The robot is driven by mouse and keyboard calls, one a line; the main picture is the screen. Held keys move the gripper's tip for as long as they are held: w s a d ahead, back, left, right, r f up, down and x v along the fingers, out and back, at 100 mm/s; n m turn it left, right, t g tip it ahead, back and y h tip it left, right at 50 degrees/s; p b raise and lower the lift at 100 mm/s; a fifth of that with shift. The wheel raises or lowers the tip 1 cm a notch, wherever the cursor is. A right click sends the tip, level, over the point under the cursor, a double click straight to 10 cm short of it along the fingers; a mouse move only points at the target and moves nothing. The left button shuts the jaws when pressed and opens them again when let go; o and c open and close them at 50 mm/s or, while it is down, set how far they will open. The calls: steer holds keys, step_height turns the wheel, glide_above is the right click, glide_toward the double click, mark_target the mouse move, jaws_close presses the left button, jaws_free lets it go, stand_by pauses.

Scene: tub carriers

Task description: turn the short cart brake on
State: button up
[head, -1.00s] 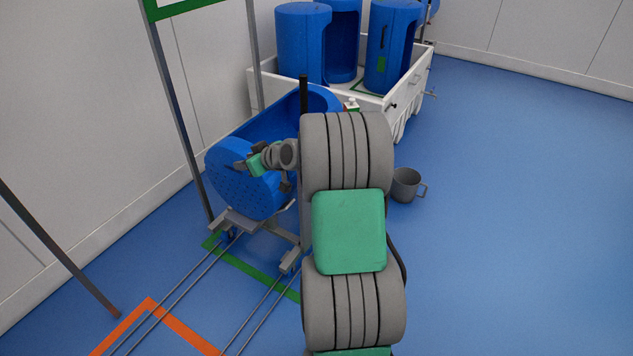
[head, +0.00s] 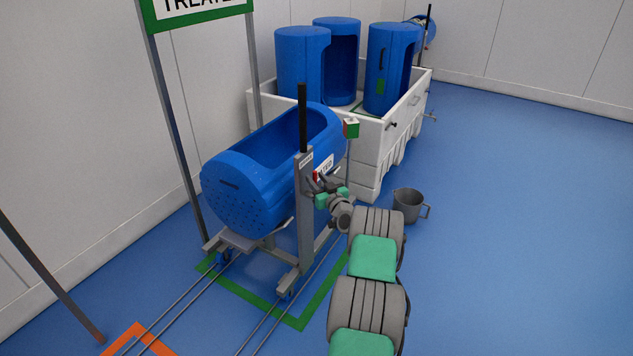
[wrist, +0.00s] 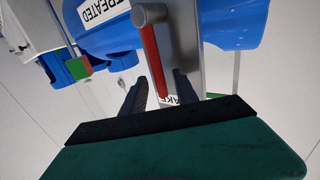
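The short cart carries a lying blue tub (head: 230,190) and has a grey post (head: 304,230) topped by a black bar (head: 302,115). The red brake lever (head: 315,176) is on the post's right side, partly hidden by my gripper (head: 320,186). In the wrist view the red lever (wrist: 153,55) hangs from a grey pivot on the post (wrist: 185,45), slightly slanted. My open gripper (wrist: 160,82) has its two dark fingers apart, one on each side of the lever's free end. I cannot tell whether either finger touches it. A partly hidden label shows behind the fingers.
A white crate (head: 368,150) with upright blue tubs stands behind the cart. A grey mug-like bucket (head: 408,204) is on the floor to the right. A sign frame (head: 172,120) stands at left. Rails and a green floor outline (head: 300,326) lie under the cart. Right floor is clear.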

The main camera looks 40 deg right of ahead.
steer(key=shift+c, duration=0.5)
jaws_close()
stand_by(0.9)
